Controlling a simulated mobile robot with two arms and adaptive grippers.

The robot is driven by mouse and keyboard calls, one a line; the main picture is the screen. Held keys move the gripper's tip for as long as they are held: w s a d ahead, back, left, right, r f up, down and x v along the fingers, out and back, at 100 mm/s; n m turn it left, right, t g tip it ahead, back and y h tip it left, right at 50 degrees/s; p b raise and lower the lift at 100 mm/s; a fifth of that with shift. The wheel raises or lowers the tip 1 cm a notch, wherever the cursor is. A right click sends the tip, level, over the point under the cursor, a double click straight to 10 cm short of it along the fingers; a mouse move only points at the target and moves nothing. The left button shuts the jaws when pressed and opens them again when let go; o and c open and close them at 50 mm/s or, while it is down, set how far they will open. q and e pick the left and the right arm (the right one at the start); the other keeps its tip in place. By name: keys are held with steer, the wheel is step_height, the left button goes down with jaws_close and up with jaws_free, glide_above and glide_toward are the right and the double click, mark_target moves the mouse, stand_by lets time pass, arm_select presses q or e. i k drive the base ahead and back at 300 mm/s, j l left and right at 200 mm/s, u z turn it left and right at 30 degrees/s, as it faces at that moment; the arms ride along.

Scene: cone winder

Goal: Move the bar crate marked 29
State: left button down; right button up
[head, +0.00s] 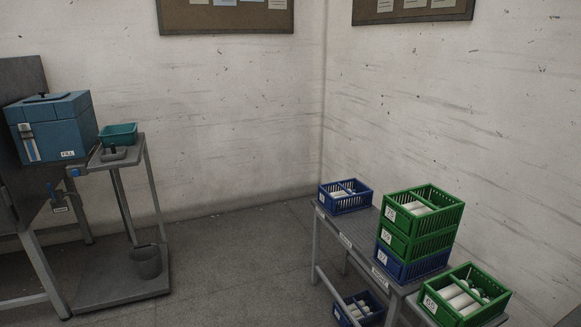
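Several slatted crates stand on and under a grey table at the right in the head view. A blue crate (349,206) holding white pieces is at the table's far end. A stack has a green crate (437,224) with white pieces on top, another green crate (424,247) in the middle and a blue crate (421,269) at the bottom. A green crate (488,309) with white rolls sits at the near right. Each shows a small white label, too small to read surely, so I cannot tell which is marked 29. Neither gripper is in view.
Another blue crate (341,315) is low under the table (359,234). At the left are a blue machine box (62,131) and a grey stand (120,292) with a teal bin (119,135) and a dark bucket (146,263). The floor between (235,265) is clear.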

mark_target(361, 197)
steer(key=i+j, duration=0.1)
steer(key=i, duration=0.4)
steer(key=i+j, duration=0.1)
steer(key=i, duration=0.4)
steer(key=i+j+z, duration=0.1)
steer(key=i, duration=0.4)
